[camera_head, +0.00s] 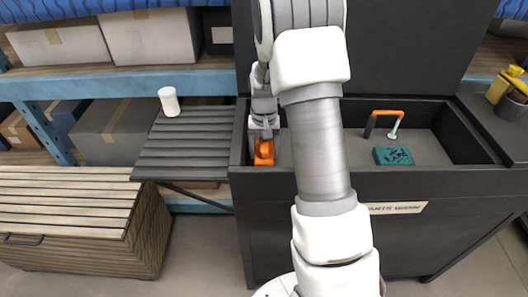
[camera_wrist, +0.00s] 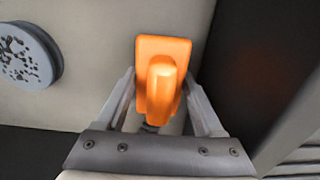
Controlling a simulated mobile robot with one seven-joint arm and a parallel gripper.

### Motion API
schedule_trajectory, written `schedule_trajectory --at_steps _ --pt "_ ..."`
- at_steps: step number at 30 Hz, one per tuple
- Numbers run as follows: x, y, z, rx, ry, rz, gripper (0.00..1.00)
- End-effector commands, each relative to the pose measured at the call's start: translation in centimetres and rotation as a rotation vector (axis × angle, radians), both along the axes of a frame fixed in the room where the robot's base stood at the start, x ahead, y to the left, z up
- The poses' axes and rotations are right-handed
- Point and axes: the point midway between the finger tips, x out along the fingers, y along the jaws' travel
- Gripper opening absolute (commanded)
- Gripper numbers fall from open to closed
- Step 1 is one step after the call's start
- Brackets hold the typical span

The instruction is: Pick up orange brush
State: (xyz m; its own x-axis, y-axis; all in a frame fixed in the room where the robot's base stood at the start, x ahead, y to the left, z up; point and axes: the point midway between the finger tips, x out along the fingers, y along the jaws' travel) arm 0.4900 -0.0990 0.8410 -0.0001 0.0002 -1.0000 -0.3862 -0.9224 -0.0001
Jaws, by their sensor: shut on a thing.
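The orange brush (camera_head: 264,152) is inside the left end of the dark parts-wash basin, close to its left wall. In the wrist view the brush (camera_wrist: 161,75) has a flat orange block with a raised rounded handle, and it sits between my fingers. My gripper (camera_wrist: 160,100) is shut on it, with one finger at each side. In the head view my gripper (camera_head: 264,138) reaches down into the basin from above. I cannot tell whether the brush touches the basin floor.
The basin (camera_head: 445,172) also holds a teal block (camera_head: 393,156) and an orange-and-black faucet (camera_head: 384,117). A slatted side shelf (camera_head: 190,150) at left carries a white cup (camera_head: 169,101). A round speckled drain (camera_wrist: 27,55) shows in the wrist view. A wooden chest (camera_head: 75,220) stands at lower left.

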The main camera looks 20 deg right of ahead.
Motion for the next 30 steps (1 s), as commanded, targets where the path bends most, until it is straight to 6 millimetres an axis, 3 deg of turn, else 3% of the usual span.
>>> schedule_trajectory --at_steps 8,21,30 --pt "0.1 0.0 3.9 -0.002 -0.004 0.000 0.08" --pt "0.4 -8.5 8.9 -0.001 -0.002 -0.004 0.08" --pt "0.5 -11.3 10.5 0.000 -0.001 -0.001 0.08"
